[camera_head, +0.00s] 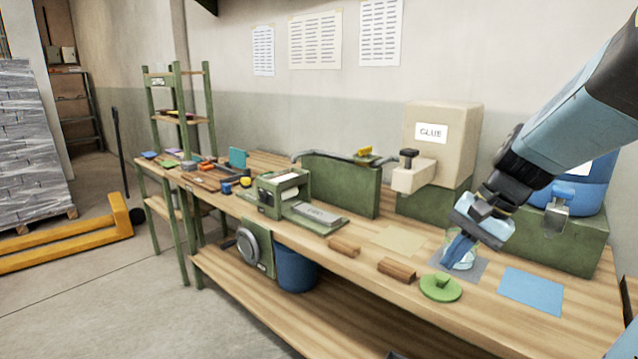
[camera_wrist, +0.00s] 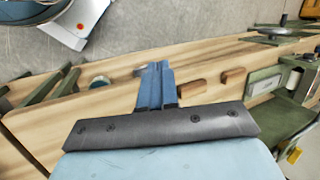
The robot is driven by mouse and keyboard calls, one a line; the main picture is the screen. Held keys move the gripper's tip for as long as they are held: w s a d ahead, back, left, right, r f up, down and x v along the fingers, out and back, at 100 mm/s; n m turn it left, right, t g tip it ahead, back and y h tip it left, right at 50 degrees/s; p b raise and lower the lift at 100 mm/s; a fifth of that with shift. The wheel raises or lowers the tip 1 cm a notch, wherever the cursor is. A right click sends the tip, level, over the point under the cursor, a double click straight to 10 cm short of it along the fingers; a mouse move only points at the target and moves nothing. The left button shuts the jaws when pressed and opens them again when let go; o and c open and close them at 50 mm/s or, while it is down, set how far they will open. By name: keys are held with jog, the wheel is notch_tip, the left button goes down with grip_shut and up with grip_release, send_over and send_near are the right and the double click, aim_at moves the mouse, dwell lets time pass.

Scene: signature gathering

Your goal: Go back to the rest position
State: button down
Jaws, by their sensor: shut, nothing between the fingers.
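My gripper (camera_head: 449,262) hangs from the blue arm at the right of the head view, over the workbench (camera_head: 340,228). Its two blue fingers lie together with nothing between them, pointing down and left. A clear glass jar (camera_head: 468,262) stands on a grey mat (camera_head: 484,266) right at the fingers; I cannot tell whether they touch it or are only in front of it. In the wrist view the shut fingers (camera_wrist: 155,72) point away over the wooden bench top.
Near the gripper lie a green round piece (camera_head: 440,291), a wooden block (camera_head: 397,270) and a blue sheet (camera_head: 531,291). Behind stand a glue dispenser (camera_head: 440,135) and a blue container (camera_head: 590,185) on a green base. Floor at left is open before a yellow pallet jack (camera_head: 70,243).

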jog(key=s+r+n+t+h, duration=0.4)
jog(key=s+r+n, duration=0.2)
jog(key=s+n, duration=0.1)
jog(key=shift+s+a+r+h, duration=0.25)
jog(key=shift+s+a+h, duration=0.05)
jog(key=shift+a, duration=0.05)
